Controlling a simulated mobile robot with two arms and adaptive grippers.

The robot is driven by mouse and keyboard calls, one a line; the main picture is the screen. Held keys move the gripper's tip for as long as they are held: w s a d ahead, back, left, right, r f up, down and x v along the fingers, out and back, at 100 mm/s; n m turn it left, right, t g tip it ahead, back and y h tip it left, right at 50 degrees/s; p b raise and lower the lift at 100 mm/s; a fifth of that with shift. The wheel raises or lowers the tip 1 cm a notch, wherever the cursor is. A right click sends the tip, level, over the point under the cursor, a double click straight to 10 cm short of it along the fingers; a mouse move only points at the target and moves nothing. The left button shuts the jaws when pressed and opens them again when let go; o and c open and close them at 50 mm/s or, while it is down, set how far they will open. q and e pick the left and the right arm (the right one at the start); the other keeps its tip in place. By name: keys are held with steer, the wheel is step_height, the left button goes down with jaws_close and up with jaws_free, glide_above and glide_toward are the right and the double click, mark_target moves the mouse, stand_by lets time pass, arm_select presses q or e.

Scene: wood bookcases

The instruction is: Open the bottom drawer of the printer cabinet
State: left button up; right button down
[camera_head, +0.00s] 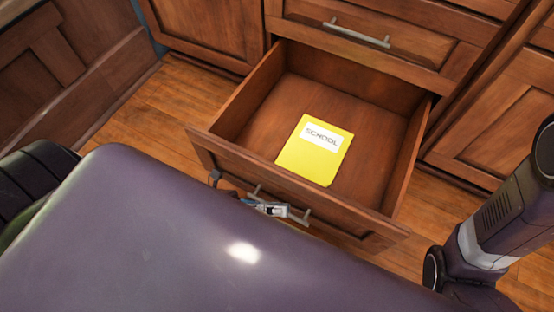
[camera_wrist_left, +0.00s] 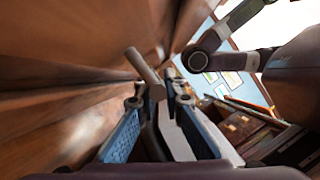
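The bottom drawer (camera_head: 250,103) of the wooden printer cabinet (camera_head: 390,70) is pulled well out. A metal bar handle (camera_head: 301,218) is on its front. A yellow folder marked SCHOOL (camera_head: 315,152) lies flat inside. My left gripper (camera_head: 270,208) is at the handle, partly hidden by my own body. In the left wrist view my left gripper (camera_wrist_left: 158,100) has its fingers apart, with the handle bar (camera_wrist_left: 145,70) at the fingertips and a gap beside it. Contact is unclear. My right arm shows at the right edge of the head view; its gripper is not in view.
A closed drawer with a bar handle (camera_head: 357,33) is above the open one. Closed wooden cabinet doors stand to the left (camera_head: 215,30) and right (camera_head: 500,125). Wooden floor (camera_head: 150,115) is clear to the left of the drawer. My body is close to the drawer front.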

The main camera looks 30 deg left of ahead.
arm_select(q)
steer(key=shift+o, duration=0.4)
steer(key=v, duration=1.2)
